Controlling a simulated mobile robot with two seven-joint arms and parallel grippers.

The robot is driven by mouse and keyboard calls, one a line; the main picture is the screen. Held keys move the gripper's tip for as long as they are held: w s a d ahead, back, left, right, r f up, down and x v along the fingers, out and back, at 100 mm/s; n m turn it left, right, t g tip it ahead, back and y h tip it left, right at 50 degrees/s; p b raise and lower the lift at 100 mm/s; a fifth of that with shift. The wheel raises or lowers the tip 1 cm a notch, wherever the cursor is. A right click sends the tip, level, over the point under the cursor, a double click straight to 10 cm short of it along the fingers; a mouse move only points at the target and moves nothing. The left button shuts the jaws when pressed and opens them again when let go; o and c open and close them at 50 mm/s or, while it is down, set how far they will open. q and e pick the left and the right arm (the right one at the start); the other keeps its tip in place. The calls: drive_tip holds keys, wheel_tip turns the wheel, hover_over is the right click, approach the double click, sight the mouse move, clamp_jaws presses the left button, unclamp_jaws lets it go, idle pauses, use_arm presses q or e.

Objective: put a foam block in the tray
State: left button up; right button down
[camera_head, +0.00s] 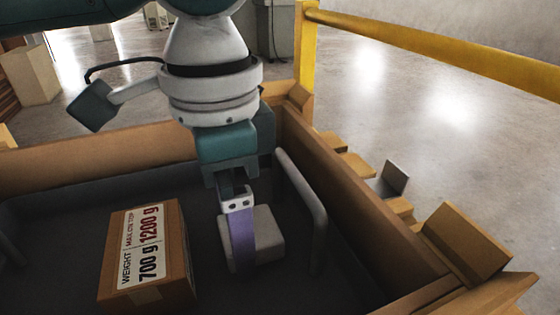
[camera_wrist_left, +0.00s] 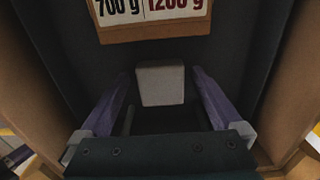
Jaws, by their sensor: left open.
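A pale grey foam block (camera_head: 265,238) is low inside a dark grey tray (camera_head: 75,195) with rounded edges. It also shows in the left wrist view (camera_wrist_left: 160,84), between and slightly beyond the purple fingers. My left gripper (camera_head: 240,255) points down into the tray at the block, with one purple finger crossing in front of the block's left side. In the left wrist view my left gripper (camera_wrist_left: 161,78) is open, with a gap between each finger and the block. Whether the block rests fully on the tray floor is hard to see. My right gripper is not in view.
A brown carton (camera_head: 175,280) labelled 700 g and 1200 g stands left of the block. A grey upright bar (camera_head: 302,205) is close on the right. Brown walls (camera_head: 350,205) enclose the tray. A yellow rail (camera_head: 430,48) runs behind. Dark floor is bare in front of the block.

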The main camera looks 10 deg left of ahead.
use_arm(q)
wheel_tip(320, 180, up, 12)
drive_tip(key=p, duration=0.3)
drive_tip(key=shift+f, duration=0.25)
